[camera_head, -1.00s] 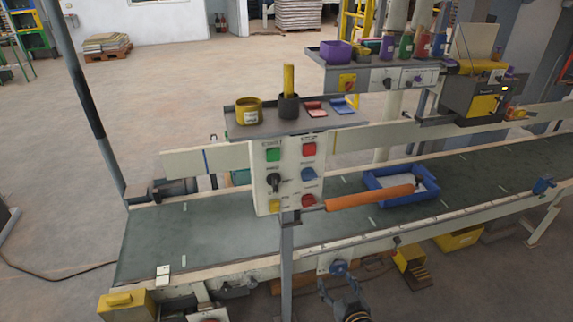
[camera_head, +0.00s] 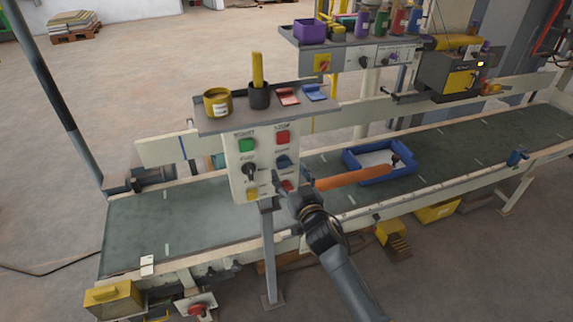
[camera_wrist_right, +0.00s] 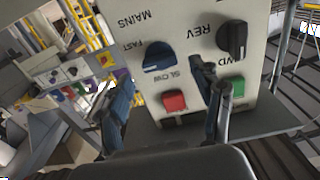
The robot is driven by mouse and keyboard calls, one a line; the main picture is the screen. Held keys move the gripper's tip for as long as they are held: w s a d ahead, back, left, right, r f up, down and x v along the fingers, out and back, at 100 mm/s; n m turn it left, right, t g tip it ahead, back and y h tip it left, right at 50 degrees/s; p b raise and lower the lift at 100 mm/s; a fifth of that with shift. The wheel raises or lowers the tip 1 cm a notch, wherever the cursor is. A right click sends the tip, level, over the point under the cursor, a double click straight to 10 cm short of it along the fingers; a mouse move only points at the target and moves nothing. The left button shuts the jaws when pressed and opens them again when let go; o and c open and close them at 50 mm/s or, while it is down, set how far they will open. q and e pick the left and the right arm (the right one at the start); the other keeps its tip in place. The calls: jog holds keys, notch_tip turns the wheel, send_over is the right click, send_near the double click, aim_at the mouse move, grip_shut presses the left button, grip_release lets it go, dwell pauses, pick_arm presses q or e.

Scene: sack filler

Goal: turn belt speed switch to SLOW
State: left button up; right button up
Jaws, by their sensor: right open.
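The control panel (camera_head: 263,165) stands on a post in front of the conveyor. Its blue belt speed switch (camera_head: 283,161) is in the right column, below a red button. In the right wrist view, upside down, the blue switch (camera_wrist_right: 158,57) sits between FAST and SLOW labels; I cannot tell which its pointer marks. My right gripper (camera_head: 287,184) is in front of the panel's lower right part. In the wrist view my right gripper (camera_wrist_right: 165,78) is open and empty, its fingers on either side of the blue switch, seemingly not touching it. My left gripper is out of view.
A black knob (camera_wrist_right: 232,39), red button (camera_wrist_right: 174,101) and green button (camera_wrist_right: 234,86) are close by. An orange bar (camera_head: 352,180) sticks out right of the panel. A shelf (camera_head: 262,118) with cups tops the panel. A blue tray (camera_head: 350,160) lies on the belt (camera_head: 190,225).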

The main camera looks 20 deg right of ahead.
aim_at(286, 167)
jog(key=shift+w+a, duration=0.1)
jog(key=shift+w, duration=1.45)
jog(key=c, duration=1.1)
